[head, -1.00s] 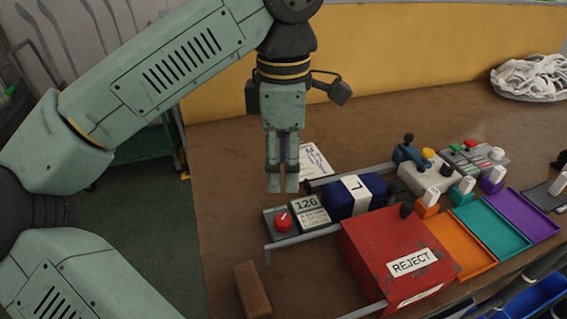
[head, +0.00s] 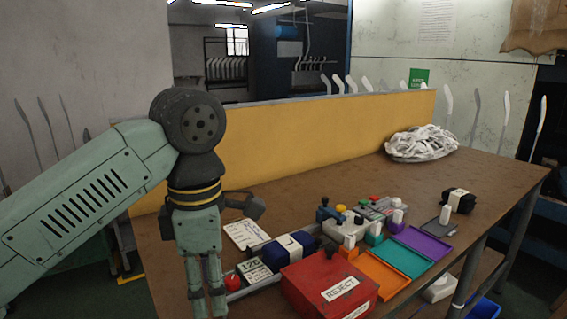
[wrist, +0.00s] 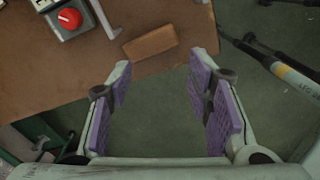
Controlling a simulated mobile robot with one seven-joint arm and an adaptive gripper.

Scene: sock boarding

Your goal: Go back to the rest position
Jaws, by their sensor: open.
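My gripper (head: 208,300) points down at the left front of the table (head: 420,180) in the head view. In the wrist view my gripper (wrist: 165,95) shows its two purple-padded fingers apart, with nothing between them but the green floor below. The table's front edge and a brown block (wrist: 150,42) lie just ahead of the fingers. A red button (wrist: 70,17) on a grey base is at the upper left of the wrist view; the red button (head: 233,282) also shows right of my gripper in the head view.
A red REJECT box (head: 330,283), a dark blue roll (head: 283,249), and orange (head: 378,274), teal (head: 406,257) and purple (head: 425,243) trays stand on the table. A white cloth pile (head: 421,143) lies at the back right. A yellow panel (head: 300,130) borders the table's back.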

